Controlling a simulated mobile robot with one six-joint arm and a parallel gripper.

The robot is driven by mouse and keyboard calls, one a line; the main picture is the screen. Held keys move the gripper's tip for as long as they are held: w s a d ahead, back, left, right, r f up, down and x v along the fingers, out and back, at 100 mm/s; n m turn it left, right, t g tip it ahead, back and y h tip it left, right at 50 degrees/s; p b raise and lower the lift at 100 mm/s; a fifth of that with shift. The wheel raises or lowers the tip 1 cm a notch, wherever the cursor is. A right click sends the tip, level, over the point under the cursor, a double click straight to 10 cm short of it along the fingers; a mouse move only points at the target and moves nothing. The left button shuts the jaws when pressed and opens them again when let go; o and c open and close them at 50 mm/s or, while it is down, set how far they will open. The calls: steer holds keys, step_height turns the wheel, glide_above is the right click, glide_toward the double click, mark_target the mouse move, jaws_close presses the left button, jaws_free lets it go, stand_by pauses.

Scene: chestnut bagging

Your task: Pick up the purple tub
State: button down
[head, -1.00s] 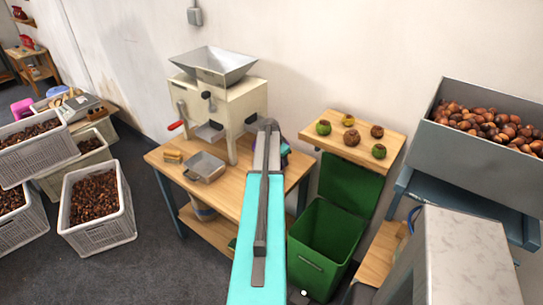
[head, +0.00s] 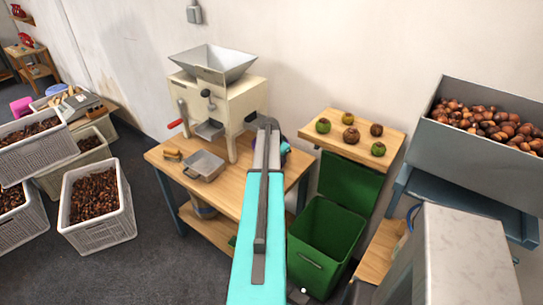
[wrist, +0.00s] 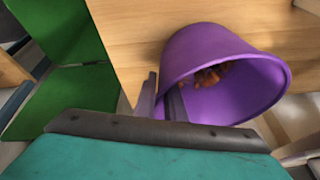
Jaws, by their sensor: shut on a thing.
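The purple tub (wrist: 195,52) fills the upper middle of the wrist view. Its open mouth faces the camera, and some brown-orange pieces (wrist: 212,75) lie inside. My gripper (wrist: 163,98) is shut on the near left part of the tub's rim, one finger outside the wall and one inside. A wooden surface (wrist: 135,35) shows behind the tub; I cannot tell whether the tub touches it. In the head view my own arm hides the gripper and nearly all of the tub.
The wooden table (head: 163,157) carries a cream machine with a hopper (head: 213,60) and a metal pan (head: 204,166). A green bin (head: 318,240) stands right of my arm, below a wooden shelf (head: 340,120) with several fruits. Crates of chestnuts (head: 100,238) stand left.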

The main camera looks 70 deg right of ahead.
steer(key=shift+r, duration=0.1)
steer(key=shift+r+b, duration=0.7)
steer(key=shift+r, duration=0.25)
steer(key=shift+a+r+b, duration=0.3)
steer(key=shift+r+b, duration=0.05)
steer(key=shift+r, duration=0.3)
steer(key=a+r+b, duration=0.1)
steer(key=a+b, duration=0.3)
steer(key=a, duration=1.1)
steer(key=shift+w+a+r, duration=0.15)
steer(key=shift+w+r, duration=0.15)
steer(key=shift+w, duration=0.1)
